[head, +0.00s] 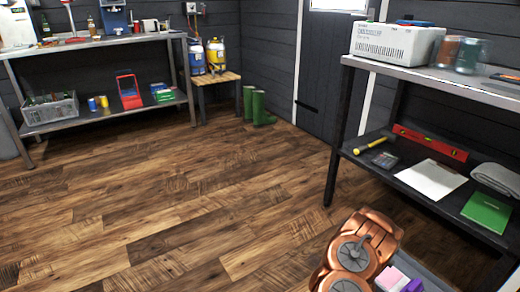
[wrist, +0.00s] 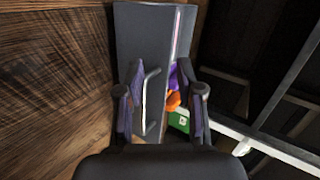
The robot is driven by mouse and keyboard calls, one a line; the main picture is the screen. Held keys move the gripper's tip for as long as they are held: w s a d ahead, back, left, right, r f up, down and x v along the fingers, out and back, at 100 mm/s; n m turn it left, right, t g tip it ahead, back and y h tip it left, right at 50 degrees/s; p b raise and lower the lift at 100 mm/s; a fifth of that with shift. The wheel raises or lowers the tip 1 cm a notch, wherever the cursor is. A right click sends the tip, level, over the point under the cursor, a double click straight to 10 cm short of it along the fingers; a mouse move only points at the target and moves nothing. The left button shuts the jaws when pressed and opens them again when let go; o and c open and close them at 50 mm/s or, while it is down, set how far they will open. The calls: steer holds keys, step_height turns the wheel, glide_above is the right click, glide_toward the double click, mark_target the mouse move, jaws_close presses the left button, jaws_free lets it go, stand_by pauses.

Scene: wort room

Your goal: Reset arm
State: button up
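My arm (head: 358,258) shows as copper-coloured links at the bottom right of the head view; my gripper is outside that view. In the wrist view my gripper (wrist: 161,78) has its two dark fingers spread apart, with a wide gap between them. Nothing is seen held. Beyond the fingers is a long grey surface (wrist: 145,30) with a thin bent metal bar (wrist: 150,98). Purple and orange items (wrist: 173,101) and a green item (wrist: 179,120) lie beyond the right finger, partly hidden by it.
Pink and purple blocks (head: 393,279) sit beside my arm. Green boots (head: 258,107) stand at the back. The wooden floor (head: 170,200) is clear.

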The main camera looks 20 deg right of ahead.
steer(key=w+a+r+n+t+y+p, duration=0.2)
steer(key=w+a+r+n+y+p, duration=0.2)
steer(key=w+a+r, duration=0.5)
steer(key=w+a+r+n+t+y+p, duration=0.1)
steer(key=w+a+r+n+y+p, duration=0.3)
steer(key=w+a+r, duration=0.6)
steer(key=s+a+r+n+y+p, duration=0.2)
steer(key=a+r+n+p, duration=0.25)
steer(key=a+r, duration=0.55)
steer(key=s+a+r+n+y+p, duration=0.35)
steer(key=a+r+p, duration=0.2)
steer(key=r, duration=0.85)
steer(key=s+a+r+n+g+p, duration=0.2)
steer(key=s+a+r+n+p, duration=0.15)
steer(key=s+r, duration=0.45)
steer(key=s+a+r+n+g+p, duration=0.3)
steer(key=s+r+n+p, duration=0.2)
steer(key=r, duration=0.6)
steer(key=s+d+r+n+g+h+p, duration=0.1)
steer(key=s+d+r+n+g+p, duration=0.1)
steer(key=s+r+p, duration=0.3)
steer(key=s+d+r+n+g+h+p, duration=0.1)
steer(key=s+r+n+p, duration=0.3)
steer(key=s+r, duration=0.9)
steer(key=s+n+g, duration=0.1)
steer(key=s, duration=0.5)
steer(key=shift+s+d+r+h+p, duration=0.2)
steer(key=shift+s+d+h+p, duration=0.05)
steer(key=shift+d+h+p, duration=0.15)
steer(key=shift+s+a, duration=0.1)
